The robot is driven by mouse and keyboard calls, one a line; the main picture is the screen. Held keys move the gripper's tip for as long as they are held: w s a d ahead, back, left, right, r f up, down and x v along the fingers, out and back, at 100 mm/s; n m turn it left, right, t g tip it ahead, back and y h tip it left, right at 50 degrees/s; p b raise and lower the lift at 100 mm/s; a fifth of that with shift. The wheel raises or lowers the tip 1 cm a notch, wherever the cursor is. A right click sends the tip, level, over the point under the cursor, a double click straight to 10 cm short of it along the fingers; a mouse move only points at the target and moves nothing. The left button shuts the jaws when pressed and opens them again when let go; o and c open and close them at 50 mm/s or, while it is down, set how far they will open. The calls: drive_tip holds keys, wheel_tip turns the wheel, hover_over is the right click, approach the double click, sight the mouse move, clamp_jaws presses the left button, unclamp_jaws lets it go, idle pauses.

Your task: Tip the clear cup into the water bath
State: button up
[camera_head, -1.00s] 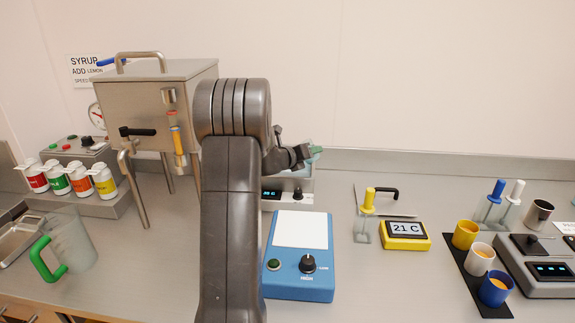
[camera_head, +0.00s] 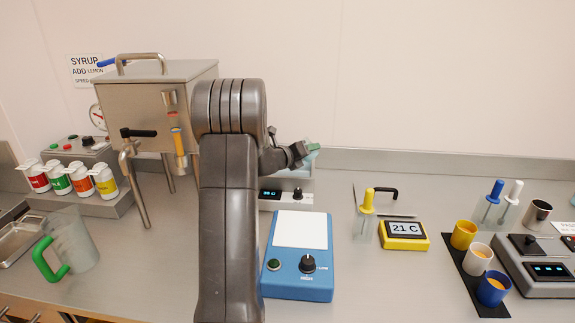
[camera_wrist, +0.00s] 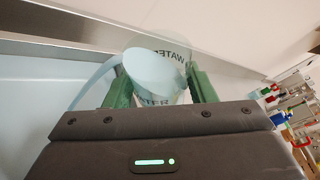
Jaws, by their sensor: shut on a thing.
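The clear cup (camera_wrist: 158,78) has a pale bluish wall and a curved handle on its left in the wrist view. It sits between the green fingertips of my gripper (camera_wrist: 160,88), which is shut on it. The cup looks tilted. Dark lettering, partly reading WATER, shows at and through it. The water bath (camera_wrist: 45,45) appears to be the steel-rimmed vessel with a pale blue surface below and left of the cup. In the head view, my arm hides much of the bath, and my gripper (camera_head: 305,152) is above the unit with a small display (camera_head: 285,195).
A blue device (camera_head: 298,275) stands in front of that unit. A yellow 21 C meter (camera_head: 403,235) and a yellow-handled tool (camera_head: 368,203) are to the right. A steel hopper (camera_head: 150,110) stands left, with a green-handled jug (camera_head: 75,240) before it.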

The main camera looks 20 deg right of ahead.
drive_tip(key=shift+w+a+r+n+h+p, duration=0.1)
drive_tip(key=shift+r+n+h+p, duration=0.35)
drive_tip(key=shift+n+p, duration=0.5)
drive_tip(key=shift+r+n+h+p, duration=0.45)
drive_tip(key=shift+n+p, duration=0.2)
drive_tip(key=shift+p, duration=0.5)
idle(1.2)
drive_tip(key=shift+a+f+n+h+p, duration=0.1)
drive_tip(key=shift+f+n+h+p, duration=0.35)
drive_tip(key=shift+n+p, duration=0.35)
idle(0.6)
drive_tip(key=shift+w+a+r+n+b, duration=0.3)
drive_tip(key=shift+w+a+n+b, duration=0.2)
drive_tip(key=shift+n+b, duration=0.35)
idle(0.5)
drive_tip(key=shift+w+a+r+n+t+h+b, duration=0.15)
drive_tip(key=shift+n+t+h+b, duration=0.1)
drive_tip(key=shift+n+b, duration=0.25)
drive_tip(key=shift+d+r+n+t+h+b, duration=0.1)
drive_tip(key=shift+n+t+b, duration=0.15)
drive_tip(key=shift+n+b, duration=0.15)
idle(0.4)
